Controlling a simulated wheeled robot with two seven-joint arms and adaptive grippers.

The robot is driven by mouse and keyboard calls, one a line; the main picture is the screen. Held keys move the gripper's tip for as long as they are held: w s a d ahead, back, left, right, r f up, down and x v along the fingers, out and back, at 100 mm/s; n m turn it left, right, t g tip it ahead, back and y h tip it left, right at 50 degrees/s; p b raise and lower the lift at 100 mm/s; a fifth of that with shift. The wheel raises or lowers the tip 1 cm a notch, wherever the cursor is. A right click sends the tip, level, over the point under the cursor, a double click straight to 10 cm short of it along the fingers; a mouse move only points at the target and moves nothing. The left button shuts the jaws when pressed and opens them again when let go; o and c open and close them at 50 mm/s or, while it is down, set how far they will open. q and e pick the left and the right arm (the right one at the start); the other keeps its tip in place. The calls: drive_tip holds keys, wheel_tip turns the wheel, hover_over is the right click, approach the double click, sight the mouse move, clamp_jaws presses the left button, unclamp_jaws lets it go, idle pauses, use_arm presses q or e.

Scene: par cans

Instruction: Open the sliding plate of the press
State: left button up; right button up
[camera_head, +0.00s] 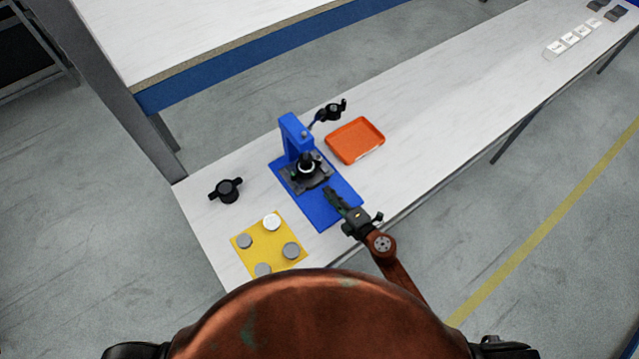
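The blue press (294,136) stands on a blue base (322,212) on the white bench. Its dark plate (318,184) sits low at the front of the column, with a round black and light part on it. A lever with a black knob reaches up to the right from the press. My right gripper (331,193) is over the blue base, close to the front edge of the dark plate. I cannot tell whether it touches the plate, or whether its fingers are open or shut. My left gripper is not in view.
An orange tray (355,141) lies right of the press. A yellow mat (268,244) with several grey discs lies in front on the left. A black two-handled part (228,190) lies left of the press. Small white and dark blocks stand at the far right; the bench between is clear.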

sight(320, 183)
drive_tip(key=b+x, duration=0.1)
drive_tip(key=x, duration=0.5)
drive_tip(key=shift+w+a+f, duration=0.1)
drive_tip(key=shift+w+a, duration=0.05)
drive_tip(key=shift+w, duration=0.15)
drive_tip(key=shift+c, duration=0.4)
clamp_jaws()
